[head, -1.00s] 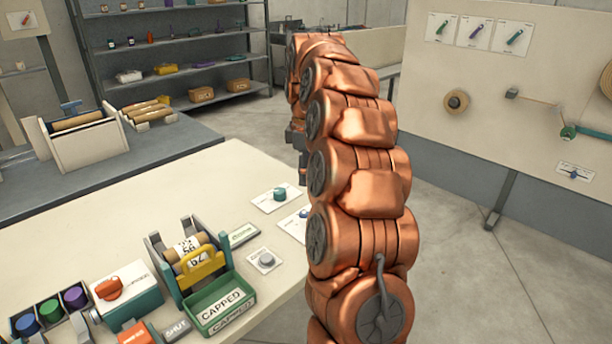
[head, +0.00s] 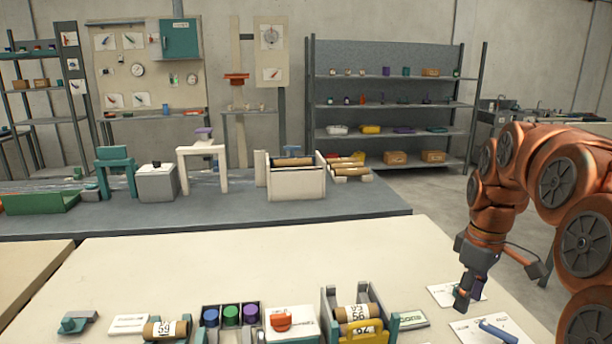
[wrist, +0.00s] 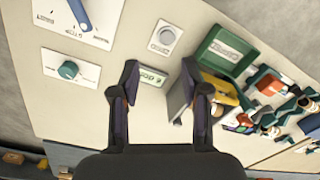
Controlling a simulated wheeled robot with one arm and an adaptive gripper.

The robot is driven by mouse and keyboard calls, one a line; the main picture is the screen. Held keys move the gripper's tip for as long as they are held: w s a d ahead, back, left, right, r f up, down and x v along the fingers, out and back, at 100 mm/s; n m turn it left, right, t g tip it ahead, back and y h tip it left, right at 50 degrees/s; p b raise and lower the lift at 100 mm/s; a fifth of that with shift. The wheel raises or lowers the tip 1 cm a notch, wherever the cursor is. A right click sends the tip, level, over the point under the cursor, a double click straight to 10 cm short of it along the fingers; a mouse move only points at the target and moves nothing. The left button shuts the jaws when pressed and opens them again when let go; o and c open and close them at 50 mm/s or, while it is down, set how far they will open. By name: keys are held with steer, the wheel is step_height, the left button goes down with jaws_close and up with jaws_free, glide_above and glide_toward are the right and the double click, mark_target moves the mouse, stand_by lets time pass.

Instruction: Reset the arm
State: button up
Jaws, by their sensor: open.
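My copper-coloured arm (head: 545,175) reaches in from the right edge in the head view and bends down at the wrist. My gripper (head: 469,294) points down above the right part of the cream table (head: 250,260), in front of a white card with a teal knob. In the wrist view my gripper (wrist: 160,82) is open, with its two dark fingers apart and nothing between them. A small green-lettered plate (wrist: 152,77) shows beyond the gap. The card with the teal knob (wrist: 68,70) lies left of the fingers.
The holder with paper rolls and a yellow handle (head: 365,332) stands left of my gripper, beside several coloured caps (head: 231,315). A card with a blue handle (head: 497,331) lies at right. The table's middle is clear. A grey bench (head: 230,215) stands behind.

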steer(key=s+a+f+m+p, duration=0.1)
steer(key=s+a, duration=0.3)
steer(key=s, duration=0.5)
steer(key=s+a+f+m+g+p, duration=0.1)
steer(key=s+a+m+p, duration=0.1)
steer(key=s+a, duration=0.3)
steer(key=s+a+f+m+p, duration=0.1)
steer(key=s+a+m, duration=0.3)
steer(key=s, duration=1)
steer(key=shift+a+f+g+p, duration=0.25)
steer(key=shift+f+g+p, duration=0.05)
steer(key=shift+f+p, duration=0.1)
steer(key=shift+s, duration=0.1)
